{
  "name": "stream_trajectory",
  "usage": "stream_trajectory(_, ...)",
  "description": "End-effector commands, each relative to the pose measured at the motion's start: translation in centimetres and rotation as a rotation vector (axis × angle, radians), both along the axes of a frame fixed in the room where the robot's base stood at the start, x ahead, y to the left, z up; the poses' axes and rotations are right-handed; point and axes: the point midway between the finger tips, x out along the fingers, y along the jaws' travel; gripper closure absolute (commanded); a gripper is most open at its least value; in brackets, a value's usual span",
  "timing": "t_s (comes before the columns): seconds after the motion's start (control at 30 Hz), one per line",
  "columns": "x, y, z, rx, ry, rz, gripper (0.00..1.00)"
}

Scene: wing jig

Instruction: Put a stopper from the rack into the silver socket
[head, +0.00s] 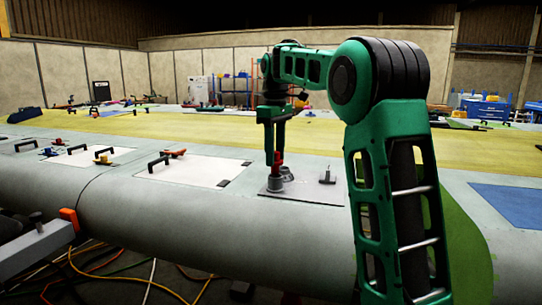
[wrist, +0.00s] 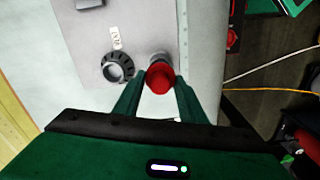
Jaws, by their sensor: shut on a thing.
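My gripper (wrist: 158,90) is shut on a red stopper (wrist: 159,77), with one green finger on each side of it. In the head view the stopper (head: 277,158) is upright, low over a grey plate (head: 304,192) on the wing. A short grey cylinder (head: 275,183) stands directly below the stopper; it also shows just beyond the red top in the wrist view (wrist: 157,57). I cannot tell how far the stopper is inside it. A dark ridged ring with a silvery-grey opening (wrist: 117,67) sits to the left, beside a white label (wrist: 116,38). The rack is not clearly identifiable.
A small upright fitting (head: 326,177) stands on the plate's right part. White panels with black handles (head: 158,163) lie to the left on the wing. An orange clamp (head: 69,218) is at the wing's front edge. Cables (head: 140,290) lie on the floor below.

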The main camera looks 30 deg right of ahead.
Motion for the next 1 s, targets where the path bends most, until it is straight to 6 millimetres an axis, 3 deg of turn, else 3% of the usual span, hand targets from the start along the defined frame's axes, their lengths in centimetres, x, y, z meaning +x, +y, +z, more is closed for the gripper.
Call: stream_trajectory(1.0,0.0,0.0,-1.2,0.000,-0.001,0.002,0.84)
